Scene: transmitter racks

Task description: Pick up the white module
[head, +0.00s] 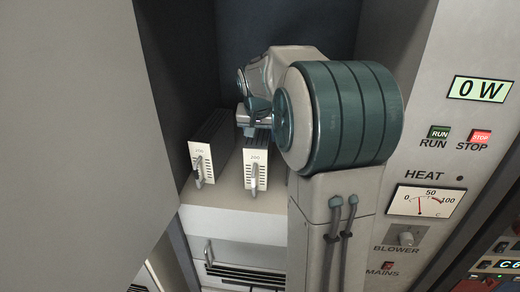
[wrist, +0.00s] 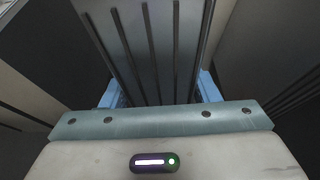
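Two finned modules with white front plates marked 200 and a grey front handle stand side by side on a shelf: a left module (head: 201,158) and a right module (head: 256,166). My gripper (head: 250,120) is over the top of the right module, coming in from the right. In the wrist view, the blue fingers (wrist: 160,93) lie one on each side of a finned grey module body (wrist: 150,45), close along its sides. Whether they press on it cannot be made out. The fingertips are partly hidden.
The shelf (head: 240,198) is pale, inside a dark rack bay. A large grey panel (head: 75,150) stands at the left. A control panel (head: 405,240) with a heat meter and RUN and STOP buttons is on the right. A lower unit (head: 245,255) with a handle sits under the shelf.

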